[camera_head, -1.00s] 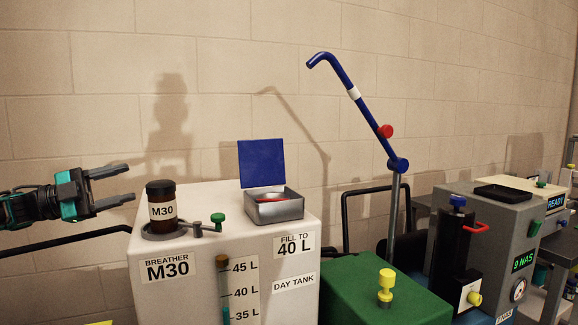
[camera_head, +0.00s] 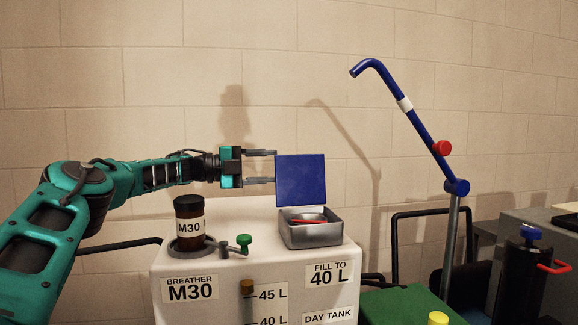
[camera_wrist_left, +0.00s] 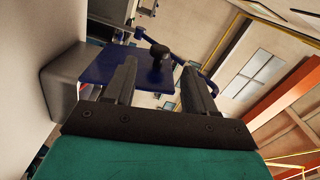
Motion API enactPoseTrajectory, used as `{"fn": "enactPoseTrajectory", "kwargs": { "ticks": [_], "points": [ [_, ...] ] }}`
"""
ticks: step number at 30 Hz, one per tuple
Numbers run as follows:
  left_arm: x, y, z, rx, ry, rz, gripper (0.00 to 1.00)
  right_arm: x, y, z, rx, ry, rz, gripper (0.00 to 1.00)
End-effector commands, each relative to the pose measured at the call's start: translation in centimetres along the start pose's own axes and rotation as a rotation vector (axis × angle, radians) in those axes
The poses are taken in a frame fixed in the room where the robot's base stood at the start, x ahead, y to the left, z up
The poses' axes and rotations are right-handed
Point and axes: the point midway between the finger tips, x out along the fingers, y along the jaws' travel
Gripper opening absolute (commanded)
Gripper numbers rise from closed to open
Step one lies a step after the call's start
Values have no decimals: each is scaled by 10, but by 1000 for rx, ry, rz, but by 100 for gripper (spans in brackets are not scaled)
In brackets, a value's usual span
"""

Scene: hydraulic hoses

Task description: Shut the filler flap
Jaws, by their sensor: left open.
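The blue filler flap (camera_head: 301,181) stands upright, open, at the back of the grey metal filler box (camera_head: 312,235) on top of the white day tank (camera_head: 255,262). A red item lies inside the box. My left gripper (camera_head: 274,167) is open, its two fingers pointing right, with the tips close to the flap's left edge. In the left wrist view the flap (camera_wrist_left: 108,66) shows beyond and partly behind the open fingers (camera_wrist_left: 160,82). I cannot tell whether a finger touches it. My right gripper is not in view.
The brown M30 breather (camera_head: 189,220) and a green-handled valve (camera_head: 243,241) stand on the tank, left of the box and below my left gripper. A blue pump lever (camera_head: 405,105) with a red knob rises at right. The wall is behind.

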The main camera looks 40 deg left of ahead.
Motion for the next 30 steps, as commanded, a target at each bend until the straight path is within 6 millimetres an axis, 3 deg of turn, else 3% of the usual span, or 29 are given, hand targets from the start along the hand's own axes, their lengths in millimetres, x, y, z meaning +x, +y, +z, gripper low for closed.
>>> {"fn": "enactPoseTrajectory", "kwargs": {
  "ticks": [3,9,21,30],
  "points": [
    [24,0,0,0,0,3,56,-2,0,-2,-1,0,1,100],
    [48,0,0,0,-1,1,56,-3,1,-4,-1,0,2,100],
    [54,0,0,-1,-1,0,56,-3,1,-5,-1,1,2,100],
    [54,0,0,-1,-1,0,27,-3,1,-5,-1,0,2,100]
  ]
}}
